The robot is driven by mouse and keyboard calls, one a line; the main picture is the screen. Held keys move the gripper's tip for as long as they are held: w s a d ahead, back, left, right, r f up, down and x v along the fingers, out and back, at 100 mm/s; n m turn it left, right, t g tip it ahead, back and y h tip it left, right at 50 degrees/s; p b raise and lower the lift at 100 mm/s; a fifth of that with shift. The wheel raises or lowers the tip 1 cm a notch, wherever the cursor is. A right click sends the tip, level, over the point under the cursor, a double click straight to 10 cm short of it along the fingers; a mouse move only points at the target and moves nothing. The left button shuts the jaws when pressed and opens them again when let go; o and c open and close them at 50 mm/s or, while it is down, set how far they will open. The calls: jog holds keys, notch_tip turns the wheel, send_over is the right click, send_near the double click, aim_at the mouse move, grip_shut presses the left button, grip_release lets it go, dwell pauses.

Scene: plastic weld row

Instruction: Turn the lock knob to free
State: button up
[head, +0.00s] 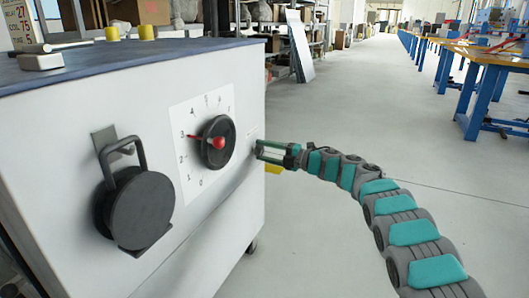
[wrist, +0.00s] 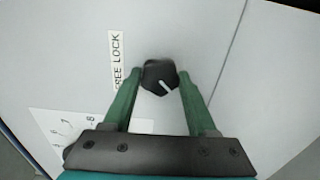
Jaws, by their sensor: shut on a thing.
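The lock knob (wrist: 159,77) is small, black and many-sided, with a short white line on its face. In the wrist view that line slants toward the lower right. A white label reading FREE LOCK (wrist: 117,62) runs beside it on the left. My gripper (wrist: 158,84) has its two green fingers shut on the knob, one on each side. In the head view my gripper (head: 262,151) reaches the right end of the cabinet's white front. The knob is hidden there behind the fingers.
The white cabinet (head: 75,240) carries a numbered dial with a black disc (head: 218,155), a red hub and a red pointer near 3. Left of it is a black round part (head: 140,210) with a loop handle. The floor right of the cabinet is open; blue-legged workbenches (head: 485,90) stand far right.

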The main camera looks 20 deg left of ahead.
jog(key=o, duration=1.4)
jog(key=shift+c, duration=0.2)
jog(key=d, duration=0.7)
jog(key=shift+s+d, duration=0.35)
jog(key=shift+d, duration=0.05)
